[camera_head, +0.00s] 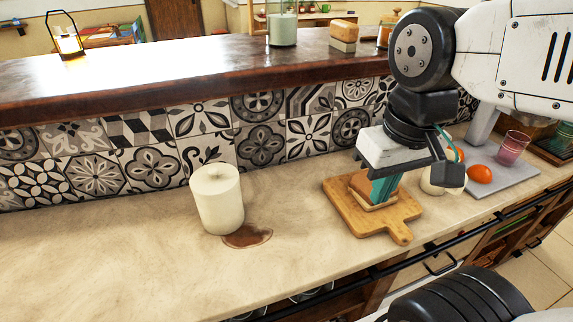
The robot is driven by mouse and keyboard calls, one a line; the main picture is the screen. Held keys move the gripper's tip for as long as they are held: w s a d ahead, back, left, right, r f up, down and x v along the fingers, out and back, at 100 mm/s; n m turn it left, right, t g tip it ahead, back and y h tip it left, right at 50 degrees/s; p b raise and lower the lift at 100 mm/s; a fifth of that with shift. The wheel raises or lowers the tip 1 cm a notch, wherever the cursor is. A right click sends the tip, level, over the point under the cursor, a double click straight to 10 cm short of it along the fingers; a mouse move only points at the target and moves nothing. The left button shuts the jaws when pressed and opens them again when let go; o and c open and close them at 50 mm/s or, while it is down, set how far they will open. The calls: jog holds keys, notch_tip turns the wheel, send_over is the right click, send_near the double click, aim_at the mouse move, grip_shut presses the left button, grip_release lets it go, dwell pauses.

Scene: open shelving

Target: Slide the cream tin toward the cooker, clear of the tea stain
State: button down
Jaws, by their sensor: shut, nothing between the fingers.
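The cream tin (219,200) is a lidded cylinder standing upright on the pale counter, left of centre. The brown tea stain (249,236) lies at its front right and runs up to its base; whether it goes under the tin is hidden. My gripper (382,192) is shut and empty, pointing down to the right of the tin and well apart from it. It is in front of or just above the sandwich (372,187) on a wooden board; whether it touches is unclear. I cannot make out a cooker.
The wooden board (397,229) lies right of the stain. A grey tray (512,181) with tomatoes (479,174) and a pink glass (513,148) is at the right. A tiled wall (260,145) runs behind. The counter (90,255) left of the tin is clear.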

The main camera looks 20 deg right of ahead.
jog(key=w+a+f+m+y, duration=0.1)
jog(key=w+f+m+y, duration=0.2)
jog(key=w+m, duration=0.4)
jog(key=w+a+f+m+g+y, duration=0.1)
jog(key=w+a+f+m+y, duration=0.25)
jog(key=w, duration=0.55)
jog(key=w+d+f+m+y, duration=0.1)
jog(key=w+f+m+y, duration=0.15)
jog(key=w+m, duration=0.55)
jog(key=shift+n, duration=0.25)
jog(key=x, duration=1)
jog(key=shift+w+f, duration=0.1)
jog(key=shift+f, duration=0.2)
jog(key=a, duration=0.3)
jog(key=shift+a+f, duration=0.1)
jog(key=shift+a, duration=0.1)
jog(key=shift+w+a, duration=0.1)
jog(key=shift+a, duration=0.3)
